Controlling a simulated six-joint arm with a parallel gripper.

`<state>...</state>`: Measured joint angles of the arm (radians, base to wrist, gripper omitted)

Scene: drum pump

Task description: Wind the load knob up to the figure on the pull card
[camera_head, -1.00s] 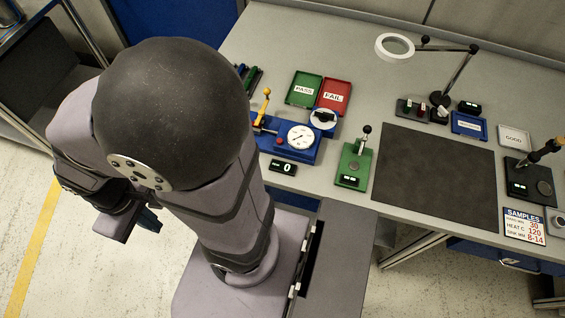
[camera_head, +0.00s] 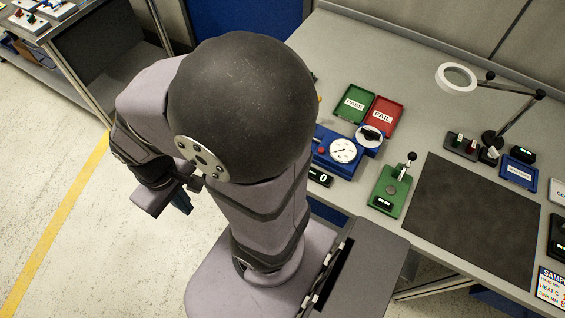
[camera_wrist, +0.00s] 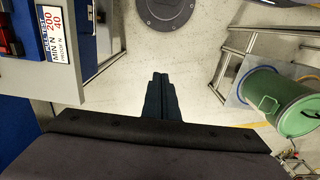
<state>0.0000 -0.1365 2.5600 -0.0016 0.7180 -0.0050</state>
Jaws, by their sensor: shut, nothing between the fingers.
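A white card with a blue heading (camera_wrist: 55,33) lies near a grey surface's edge in the wrist view. Its rotated print seems to read MIN N 200 and PROOF N 40. In the head view, a black knob (camera_head: 371,133) sits on a white disc at the corner of a blue unit (camera_head: 327,163) with a white dial; I cannot tell whether this is the load knob. A small display by it (camera_head: 319,178) reads 0. My gripper (camera_wrist: 161,76) is shut and empty over the floor, apart from everything. It shows partly behind my arm in the head view (camera_head: 184,204).
A side bench (camera_head: 50,28) with a white unit stands at the top left. The main bench (camera_head: 425,120) holds trays, a green lever unit (camera_head: 390,190) and a dark mat (camera_head: 470,215). A green drum (camera_wrist: 277,100) stands right in the wrist view. Floor lies clear around my gripper.

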